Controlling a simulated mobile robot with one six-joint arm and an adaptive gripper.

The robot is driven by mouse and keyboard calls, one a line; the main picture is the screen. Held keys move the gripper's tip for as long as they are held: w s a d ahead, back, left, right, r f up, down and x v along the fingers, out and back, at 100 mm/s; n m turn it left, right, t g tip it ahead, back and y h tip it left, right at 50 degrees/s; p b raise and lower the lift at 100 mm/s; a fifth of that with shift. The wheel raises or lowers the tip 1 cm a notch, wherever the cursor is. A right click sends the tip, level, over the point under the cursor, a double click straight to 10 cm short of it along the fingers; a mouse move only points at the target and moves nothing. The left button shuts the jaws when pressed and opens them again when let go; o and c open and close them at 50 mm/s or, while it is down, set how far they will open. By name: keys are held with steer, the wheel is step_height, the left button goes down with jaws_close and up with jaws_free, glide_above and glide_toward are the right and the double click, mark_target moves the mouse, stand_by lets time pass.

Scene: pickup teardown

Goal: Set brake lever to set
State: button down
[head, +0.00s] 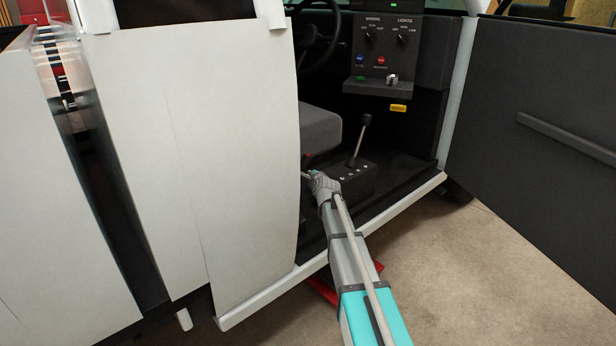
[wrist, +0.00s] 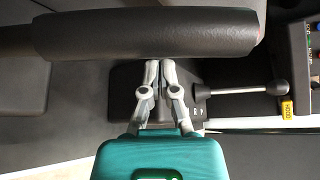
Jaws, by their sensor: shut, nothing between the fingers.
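My gripper (head: 309,176) reaches through the open door into the cab, low beside the seat. In the wrist view its fingers (wrist: 161,66) are shut with nothing between them. A thick dark cylindrical grip (wrist: 145,35), apparently the brake lever's handle, lies across the wrist view just beyond the fingertips. I cannot tell whether they touch it. In the head view only a small dark part with a red tip (head: 306,157) shows there, mostly hidden by the white body panel. The lever's setting cannot be read.
A shifter with a round knob (head: 366,120) stands on a dark floor box (head: 350,180), right of the fingers. Behind it is a switch panel (head: 385,60) with a yellow tag (head: 398,108). The seat (head: 320,130) is left; the open door (head: 550,130) is right.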

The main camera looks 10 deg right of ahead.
steer(key=d+p+v, duration=0.2)
steer(key=v, duration=0.7)
steer(key=shift+s+f, duration=0.25)
steer(key=shift+f, duration=0.1)
